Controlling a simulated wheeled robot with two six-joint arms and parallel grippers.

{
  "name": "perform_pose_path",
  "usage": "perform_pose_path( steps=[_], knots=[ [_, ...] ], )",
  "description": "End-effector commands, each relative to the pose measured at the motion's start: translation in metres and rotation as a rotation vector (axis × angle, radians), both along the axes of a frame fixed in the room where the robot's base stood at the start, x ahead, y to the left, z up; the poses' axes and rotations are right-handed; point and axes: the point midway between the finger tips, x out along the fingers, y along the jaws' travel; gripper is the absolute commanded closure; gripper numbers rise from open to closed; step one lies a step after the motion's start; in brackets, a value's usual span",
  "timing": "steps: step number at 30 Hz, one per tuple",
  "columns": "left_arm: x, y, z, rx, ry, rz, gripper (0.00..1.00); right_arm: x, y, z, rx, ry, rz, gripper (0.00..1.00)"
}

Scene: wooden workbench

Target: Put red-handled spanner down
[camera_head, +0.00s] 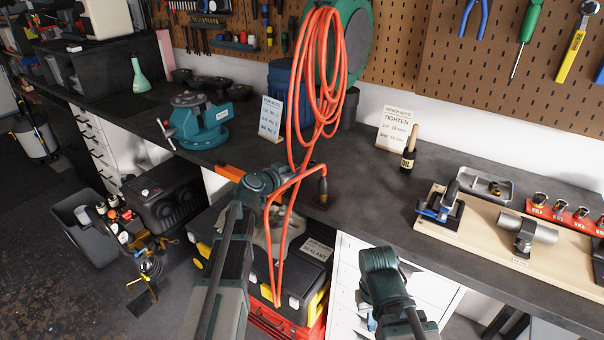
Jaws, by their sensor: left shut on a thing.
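My left gripper (250,179) is over the front edge of the bench, left of the hanging orange hose. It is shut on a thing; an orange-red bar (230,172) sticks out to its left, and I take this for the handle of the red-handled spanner. The spanner's metal end is hidden by my wrist, and I cannot tell whether it touches the bench top (350,185). My right arm ends lower, in front of the white drawers; its fingers are mostly hidden below the wrist.
A coiled orange hose (318,75) hangs beside my left wrist. A teal vise (200,120), a sign (271,118), a tighten note (396,128) and an oil bottle (409,150) stand on the bench. A wooden board (470,236) lies right.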

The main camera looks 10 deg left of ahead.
Motion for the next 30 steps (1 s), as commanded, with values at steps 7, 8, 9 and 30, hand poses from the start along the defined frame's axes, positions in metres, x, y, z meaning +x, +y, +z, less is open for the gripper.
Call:
perform_pose_path(
  steps=[7, 8, 9, 30],
  knots=[
    [0.0, -0.001, -0.001, 0.0, 0.0, -0.001, 1.0, 0.0, 0.0, -0.001, 0.0, 0.0, 0.0, 1.0],
    [0.0, -0.001, -0.002, 0.0, 0.0, 0.0, 1.0, 0.0, 0.0, -0.002, 0.0, 0.0, 0.0, 1.0],
    [0.0, -0.001, -0.003, 0.0, 0.0, 0.0, 1.0, 0.0, 0.0, -0.003, 0.0, 0.0, 0.0, 1.0],
    [-0.027, 0.007, 0.012, -0.001, -0.001, 0.002, 0.43, 0.0, 0.0, 0.012, 0.0, 0.0, 0.0, 1.0]
  ],
)
